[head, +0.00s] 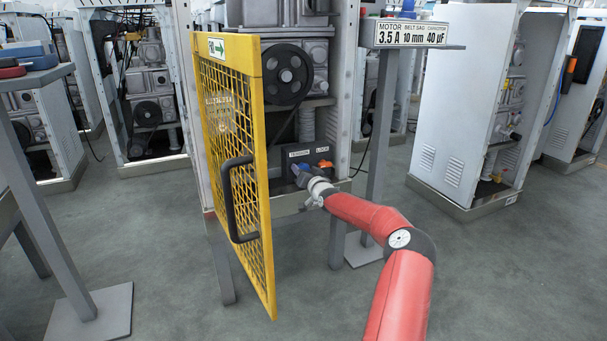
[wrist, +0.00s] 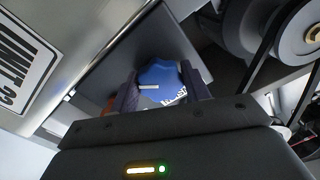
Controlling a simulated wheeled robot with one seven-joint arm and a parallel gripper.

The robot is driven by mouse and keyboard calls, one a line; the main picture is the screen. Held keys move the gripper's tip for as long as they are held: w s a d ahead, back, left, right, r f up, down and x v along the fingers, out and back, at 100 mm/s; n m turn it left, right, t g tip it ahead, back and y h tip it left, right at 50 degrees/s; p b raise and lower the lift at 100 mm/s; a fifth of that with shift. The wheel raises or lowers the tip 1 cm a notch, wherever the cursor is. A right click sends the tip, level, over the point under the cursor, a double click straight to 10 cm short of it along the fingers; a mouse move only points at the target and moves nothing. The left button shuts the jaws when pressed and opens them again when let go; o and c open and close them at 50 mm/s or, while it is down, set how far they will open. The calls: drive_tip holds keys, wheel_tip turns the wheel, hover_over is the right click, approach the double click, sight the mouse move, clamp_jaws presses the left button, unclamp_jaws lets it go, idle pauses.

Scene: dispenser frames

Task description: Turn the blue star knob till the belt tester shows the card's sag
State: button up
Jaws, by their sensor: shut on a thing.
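The blue star knob (wrist: 163,80) sits between the two dark fingers of my gripper (wrist: 160,72) in the wrist view. A short white mark shows on its face. My gripper is shut on the knob. In the head view my gripper (head: 303,174) is at the dark panel below the TENSION label, and it largely hides the knob. The card (head: 410,33) on a post reads motor 3.5 A, belt sag 10 mm, capacitor 40 µF. I cannot make out the belt tester or its reading in either view.
An orange knob (head: 326,163) sits just right of my gripper, by the LOCK label. The open yellow mesh door (head: 238,160) with a black handle stands close on the left. A black pulley (head: 288,75) is above. A grey post (head: 378,140) stands right.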

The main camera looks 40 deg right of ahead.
drive_tip(key=shift+m+b, duration=0.35)
drive_tip(key=shift+m, duration=0.85)
drive_tip(key=o, duration=1)
drive_tip(key=shift+v, duration=3.9)
